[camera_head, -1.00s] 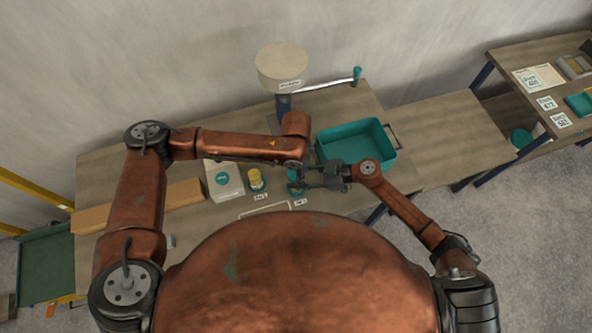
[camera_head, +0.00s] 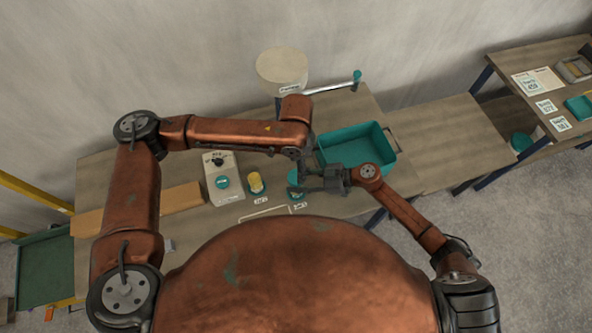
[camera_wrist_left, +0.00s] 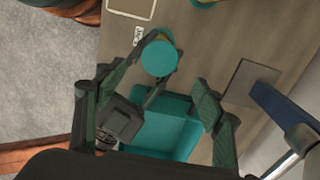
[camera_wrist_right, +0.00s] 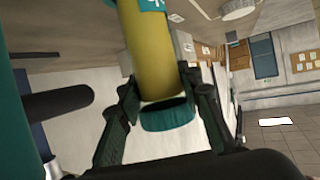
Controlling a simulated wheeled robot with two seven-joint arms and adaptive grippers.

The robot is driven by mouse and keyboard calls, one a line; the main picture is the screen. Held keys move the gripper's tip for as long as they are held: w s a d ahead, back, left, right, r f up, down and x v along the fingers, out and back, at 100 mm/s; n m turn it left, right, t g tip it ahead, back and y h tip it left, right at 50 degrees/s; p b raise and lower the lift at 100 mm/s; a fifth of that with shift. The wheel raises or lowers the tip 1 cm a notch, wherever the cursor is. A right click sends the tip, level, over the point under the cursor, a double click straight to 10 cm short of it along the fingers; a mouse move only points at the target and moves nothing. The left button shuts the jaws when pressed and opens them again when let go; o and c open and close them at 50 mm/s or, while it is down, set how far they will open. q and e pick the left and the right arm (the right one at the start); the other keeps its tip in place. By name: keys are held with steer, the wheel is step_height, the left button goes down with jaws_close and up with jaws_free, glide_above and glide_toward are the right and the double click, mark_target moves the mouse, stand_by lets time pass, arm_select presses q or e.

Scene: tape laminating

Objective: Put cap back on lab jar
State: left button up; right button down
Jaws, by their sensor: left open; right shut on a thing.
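The lab jar has a yellow body (camera_wrist_right: 150,55) and stands on the table under my right gripper, seen upside down in the right wrist view. Its teal cap (camera_wrist_right: 168,115) lies between the fingers of my right gripper (camera_wrist_right: 165,100) at the jar's top, with a pale ring between cap and yellow. I cannot tell if the cap is fully seated. From above, the cap is a teal disc (camera_wrist_left: 159,58) in the left wrist view. In the head view my right gripper (camera_head: 300,188) comes from the right. My left gripper (camera_wrist_left: 155,95) is open, empty and above the cap.
Another yellow-topped jar (camera_head: 256,182) stands left of the capped jar. A pale box with a black knob (camera_head: 222,192) is further left. A teal bin (camera_head: 350,135) stands right and behind. A white drum on a stand (camera_head: 282,68) with a crank is at the back.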

arm_select(q)
steer(key=shift+r, duration=2.05)
arm_select(e)
steer(key=c, duration=1.3)
jaws_free()
steer(key=shift+o, duration=0.2)
steer(key=v, duration=1.2)
